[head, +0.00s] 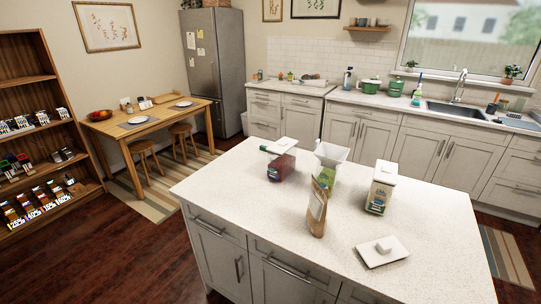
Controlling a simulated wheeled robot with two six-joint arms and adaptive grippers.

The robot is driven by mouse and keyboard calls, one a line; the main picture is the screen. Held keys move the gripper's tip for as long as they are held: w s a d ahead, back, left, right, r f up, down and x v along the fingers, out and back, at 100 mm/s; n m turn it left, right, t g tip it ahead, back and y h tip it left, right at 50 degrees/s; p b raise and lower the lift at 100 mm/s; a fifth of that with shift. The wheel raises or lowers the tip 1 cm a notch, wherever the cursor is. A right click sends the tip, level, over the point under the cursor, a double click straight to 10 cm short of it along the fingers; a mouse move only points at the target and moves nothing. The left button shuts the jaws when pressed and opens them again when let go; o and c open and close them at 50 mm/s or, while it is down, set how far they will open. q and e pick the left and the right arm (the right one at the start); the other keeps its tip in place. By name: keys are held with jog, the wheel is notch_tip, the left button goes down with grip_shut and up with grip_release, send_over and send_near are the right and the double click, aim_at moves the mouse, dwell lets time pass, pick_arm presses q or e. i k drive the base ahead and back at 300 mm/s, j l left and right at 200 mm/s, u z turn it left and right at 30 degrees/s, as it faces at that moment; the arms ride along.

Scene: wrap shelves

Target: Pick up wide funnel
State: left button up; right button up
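A white wide-mouthed funnel (331,153) is on the light speckled kitchen island (240,190), towards its far side. Its wide rim faces up. A green and white thing shows below it, and I cannot tell whether the funnel rests in it or stands in front of it. The brown paper bag in front hides part of this lower area. Neither of my grippers is in view.
Close around the funnel stand a brown paper bag (317,210), a dark red container (281,166) with a white top, and a carton (381,190). A white plate (367,258) lies near the front right. The island's left part is clear.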

aim_at(330, 156)
jog(key=i+j+z, duration=0.35)
jog(key=i+j, duration=0.15)
jog(key=j, duration=0.2)
jog(key=i+j+z, duration=0.15)
jog(key=j, duration=0.25)
jog(key=i, duration=0.05)
